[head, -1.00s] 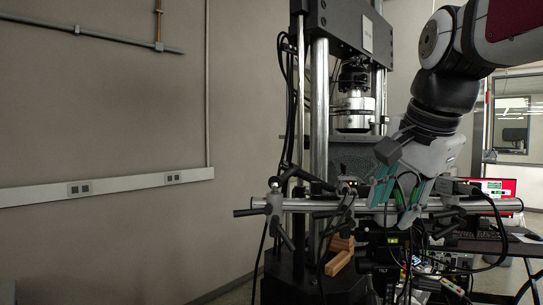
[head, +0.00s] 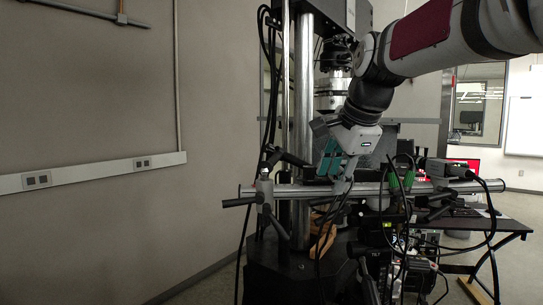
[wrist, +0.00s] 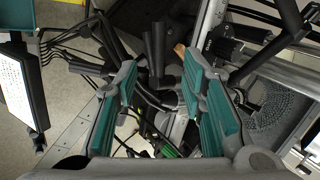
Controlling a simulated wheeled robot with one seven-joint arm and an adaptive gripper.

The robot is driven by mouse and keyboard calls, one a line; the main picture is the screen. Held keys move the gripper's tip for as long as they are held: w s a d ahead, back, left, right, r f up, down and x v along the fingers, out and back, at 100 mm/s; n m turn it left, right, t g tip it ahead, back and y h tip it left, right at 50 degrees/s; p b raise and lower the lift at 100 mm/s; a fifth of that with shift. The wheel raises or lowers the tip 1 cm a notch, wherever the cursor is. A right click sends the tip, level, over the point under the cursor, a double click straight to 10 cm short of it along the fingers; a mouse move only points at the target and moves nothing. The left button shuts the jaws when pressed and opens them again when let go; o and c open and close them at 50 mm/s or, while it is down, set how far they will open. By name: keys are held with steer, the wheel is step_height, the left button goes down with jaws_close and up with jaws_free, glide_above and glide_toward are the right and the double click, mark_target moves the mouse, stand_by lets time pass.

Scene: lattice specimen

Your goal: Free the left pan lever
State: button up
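My gripper (head: 333,172) hangs over the horizontal metal rail in the head view, just right of the bright column. In the wrist view, its teal-padded fingers (wrist: 157,72) are open and apart, with nothing held between them. A black lever-like handle (wrist: 155,48) shows between and beyond the fingertips, with other black handles (wrist: 85,68) to its left. In the head view, a clamp with black handles (head: 265,200) sits at the rail's left end. I cannot tell which handle is the left pan lever, or whether the fingers touch anything.
The rail (head: 310,191) runs across the front of the test machine's column (head: 302,110). Loose cables (head: 400,250) hang below it. Wooden blocks (head: 322,235) sit under the rail. A camera-like box (head: 445,168) is mounted to the right. The floor at left is free.

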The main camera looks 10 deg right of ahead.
mark_target(325, 199)
steer(key=shift+x, duration=3.15)
steer(key=shift+s, duration=0.1)
jaws_close()
